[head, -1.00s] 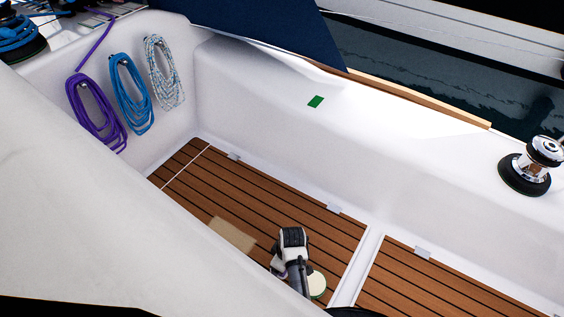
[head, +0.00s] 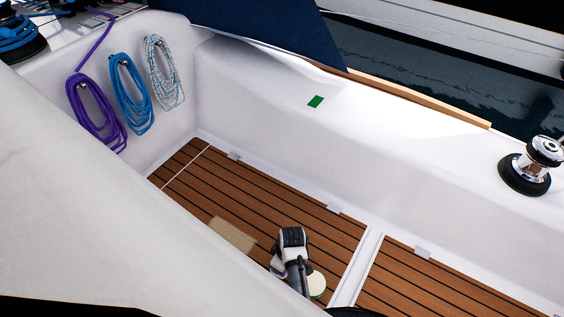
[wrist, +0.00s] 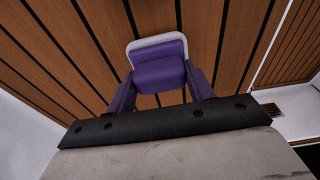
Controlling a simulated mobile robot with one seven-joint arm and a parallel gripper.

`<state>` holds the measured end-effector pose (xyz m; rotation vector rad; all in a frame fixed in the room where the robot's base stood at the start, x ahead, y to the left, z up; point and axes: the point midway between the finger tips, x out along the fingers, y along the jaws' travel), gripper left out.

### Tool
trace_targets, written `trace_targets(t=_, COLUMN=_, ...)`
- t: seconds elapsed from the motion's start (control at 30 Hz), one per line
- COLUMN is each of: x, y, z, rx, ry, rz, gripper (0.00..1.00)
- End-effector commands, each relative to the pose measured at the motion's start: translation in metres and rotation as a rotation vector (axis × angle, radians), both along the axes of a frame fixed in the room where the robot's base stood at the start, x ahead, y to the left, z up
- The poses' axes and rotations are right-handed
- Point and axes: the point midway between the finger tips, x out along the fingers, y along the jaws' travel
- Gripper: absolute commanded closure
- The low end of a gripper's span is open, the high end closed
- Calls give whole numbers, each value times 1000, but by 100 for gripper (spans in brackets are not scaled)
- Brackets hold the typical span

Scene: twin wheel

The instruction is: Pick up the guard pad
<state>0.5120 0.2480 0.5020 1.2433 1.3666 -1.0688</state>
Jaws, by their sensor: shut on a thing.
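The guard pad (wrist: 158,72) shows in the wrist view as a purple block with a pale, rounded rim on its far side. It sits between the two fingers of my gripper (wrist: 160,78), which are shut on it from left and right. Slatted deck lies behind it in that view; I cannot tell how far the pad is above the deck. In the head view my arm stands over the wooden deck, and I cannot make out the pad or the fingertips there.
Brown slatted deck (head: 325,240) lies in a white cockpit well. A tan mat (head: 232,234) lies left of my arm. A white wall (head: 290,140) rises behind, with a winch (head: 530,165) at right. Coiled ropes (head: 130,95) hang at left. A pale slanted surface (head: 90,220) fills the lower left.

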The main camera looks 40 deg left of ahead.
Motion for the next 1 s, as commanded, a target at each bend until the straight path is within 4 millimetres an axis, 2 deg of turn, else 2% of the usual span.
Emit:
trace_targets(t=0.17, x=1, y=1, z=18, rx=2, ry=-3, rz=0, gripper=71)
trace_targets(t=0.27, x=1, y=0, z=37, rx=3, ry=-4, rz=-2, gripper=71)
trace_targets(t=0.6, x=2, y=1, z=125, rx=6, ry=-5, rz=-3, gripper=71)
trace_targets(t=0.8, x=1, y=0, z=168, rx=3, ry=-3, rz=-3, gripper=71)
trace_targets(t=0.9, x=0, y=0, z=185, rx=0, ry=0, rz=-1, gripper=71)
trace_targets(t=1.0, x=0, y=0, z=191, rx=0, ry=0, rz=-1, gripper=71)
